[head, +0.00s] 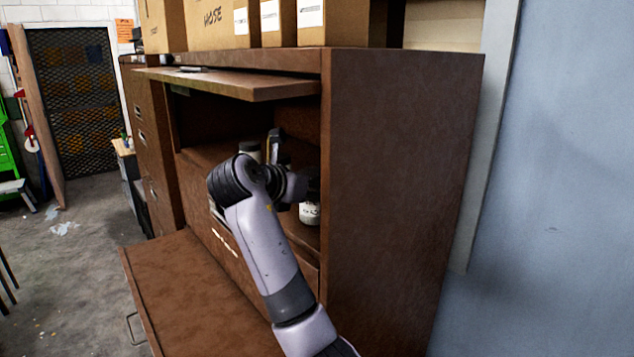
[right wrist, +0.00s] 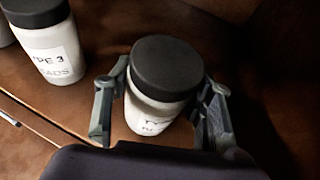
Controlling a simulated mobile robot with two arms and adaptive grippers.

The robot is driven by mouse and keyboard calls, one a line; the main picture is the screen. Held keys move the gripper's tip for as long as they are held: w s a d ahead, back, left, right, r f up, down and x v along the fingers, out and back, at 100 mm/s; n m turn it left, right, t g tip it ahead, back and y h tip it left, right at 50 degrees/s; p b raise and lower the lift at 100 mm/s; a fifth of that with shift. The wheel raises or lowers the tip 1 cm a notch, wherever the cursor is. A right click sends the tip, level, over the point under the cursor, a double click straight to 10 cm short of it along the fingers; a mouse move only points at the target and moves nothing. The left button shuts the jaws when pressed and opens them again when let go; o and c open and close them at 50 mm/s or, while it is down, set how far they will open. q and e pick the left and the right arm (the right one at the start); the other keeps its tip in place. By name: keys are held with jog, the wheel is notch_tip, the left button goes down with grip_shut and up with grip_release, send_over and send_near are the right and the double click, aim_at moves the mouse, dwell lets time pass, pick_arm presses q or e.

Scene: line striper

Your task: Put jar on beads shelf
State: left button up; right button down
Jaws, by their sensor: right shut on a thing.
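A white jar with a black lid and a partly readable "TYPE" label (right wrist: 158,108) is between the fingers of my right gripper (right wrist: 160,112) in the right wrist view. The fingers are shut on its sides. In the head view the jar (head: 309,214) shows below my right gripper (head: 312,188), at the right end of the brown cabinet's open shelf (head: 205,156). I cannot tell if its base touches the shelf. A second black-lidded jar, labelled "TYPE 3" and "BEADS" (right wrist: 50,55), stands to the left. My left gripper is not in view.
The cabinet's raised door (head: 235,85) overhangs the shelf, and its side panel (head: 395,190) closes off the right. Another jar (head: 250,150) stands deeper inside. A brown panel or drawer (head: 190,300) juts out below. Cardboard boxes (head: 215,22) sit on top.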

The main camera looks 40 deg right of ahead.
jog(key=shift+x, duration=0.85)
jog(key=c, duration=1.1)
grip_release()
jog(key=shift+a, duration=0.25)
jog(key=shift+o, duration=1.2)
jog(key=shift+s+a+r, duration=0.25)
jog(key=shift+s+a, duration=0.1)
jog(key=shift+a, duration=0.1)
jog(key=shift+o, duration=0.6)
jog(key=shift+w+d+f, duration=0.15)
jog(key=shift+w+d, duration=0.05)
jog(key=shift+d, duration=0.1)
jog(key=shift+s+a+b, duration=0.15)
jog(key=shift+a+b, duration=0.15)
jog(key=shift+a, duration=0.1)
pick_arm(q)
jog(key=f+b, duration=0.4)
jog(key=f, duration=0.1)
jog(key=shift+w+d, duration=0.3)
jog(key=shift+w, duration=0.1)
pick_arm(e)
jog(key=v, duration=1.1)
jog(key=shift+r, duration=0.4)
